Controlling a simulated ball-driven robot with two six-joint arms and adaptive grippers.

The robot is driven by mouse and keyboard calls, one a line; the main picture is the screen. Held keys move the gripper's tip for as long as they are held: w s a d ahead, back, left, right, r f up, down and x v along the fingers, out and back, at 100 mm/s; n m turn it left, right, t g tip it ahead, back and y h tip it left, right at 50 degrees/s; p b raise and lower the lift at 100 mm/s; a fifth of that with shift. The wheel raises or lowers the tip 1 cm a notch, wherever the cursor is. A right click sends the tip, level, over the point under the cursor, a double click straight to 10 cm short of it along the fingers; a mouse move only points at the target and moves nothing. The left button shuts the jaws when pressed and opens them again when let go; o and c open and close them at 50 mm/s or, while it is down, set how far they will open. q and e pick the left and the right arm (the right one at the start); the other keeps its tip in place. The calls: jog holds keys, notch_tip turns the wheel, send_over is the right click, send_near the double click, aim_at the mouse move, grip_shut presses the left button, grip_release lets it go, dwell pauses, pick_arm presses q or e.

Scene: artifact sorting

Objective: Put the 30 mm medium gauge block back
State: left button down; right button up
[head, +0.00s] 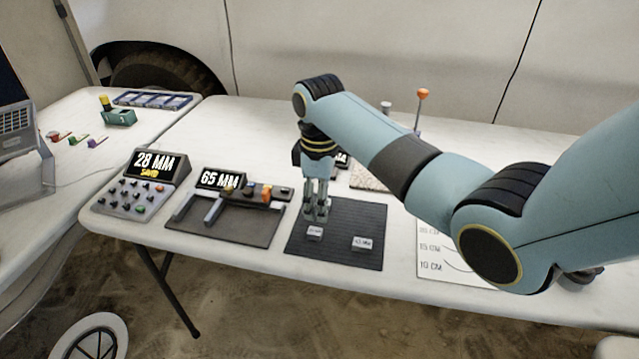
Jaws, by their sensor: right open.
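Two small pale labelled blocks lie on the dark ribbed mat (345,262). The left block (314,233) sits just below and in front of my right gripper. The right block (362,242) lies further right. Their printing is too small to read surely, so I cannot tell which is the 30 mm medium gauge block. My right gripper (317,212) points down over the back left part of the mat, open, with nothing visible between its fingers. I cannot tell whether its fingertips touch the mat. My left gripper is out of view.
Left of the mat is a measuring device (265,228) reading 65 MM, then a keypad console (143,183) reading 28 MM. A white sheet with centimetre marks (430,268) lies to the right, partly behind my right arm. A side table (70,165) holds small coloured items.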

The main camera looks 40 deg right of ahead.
jog(key=shift+r, duration=1.85)
jog(key=s+a+r+m+t, duration=0.1)
jog(key=s+r+m, duration=0.1)
jog(key=s, duration=0.7)
jog(key=s+a+r+m+t+h, duration=0.1)
jog(key=s+a+r+m, duration=0.15)
jog(key=s, duration=0.55)
jog(key=s+r+m+t, duration=0.1)
jog(key=s+m+t, duration=0.15)
jog(key=s, duration=0.65)
notch_tip(320, 180, down, 31)
jog(key=s+d+g+b, duration=0.2)
jog(key=b, duration=0.3)
jog(key=s+d+f+g+b, duration=0.1)
jog(key=s+f+b, duration=0.2)
jog(key=s+f, duration=1.4)
notch_tip(320, 180, down, 2)
jog(key=shift+s+f+m+g, duration=0.1)
jog(key=shift+s+m+g, duration=0.25)
jog(key=shift+s+m, duration=0.05)
